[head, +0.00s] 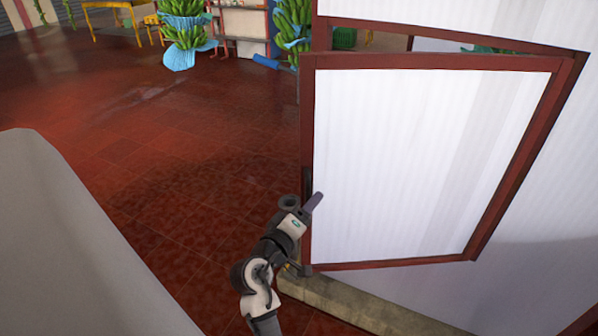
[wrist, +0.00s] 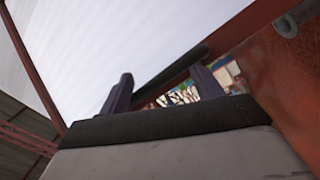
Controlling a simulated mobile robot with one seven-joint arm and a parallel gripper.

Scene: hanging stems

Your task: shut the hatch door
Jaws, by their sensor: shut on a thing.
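The hatch door (head: 420,165) is a white panel in a dark red frame. It stands ajar, swung out from the white wall, with a gap along its top. A dark bar handle (head: 306,183) is on its left edge. My gripper (head: 314,201) is at that edge, at the handle's lower end. In the wrist view, the two fingers of my gripper (wrist: 162,86) stand either side of the dark bar handle (wrist: 180,67), shut on it. The door panel (wrist: 130,35) fills the upper left there.
The hatch opening (head: 450,46) shows behind the door's top edge. A low stone curb (head: 350,305) runs below the door. Red tiled floor (head: 190,140) to the left is clear. Banana bunches (head: 185,35) hang farther back, near a yellow table (head: 115,8).

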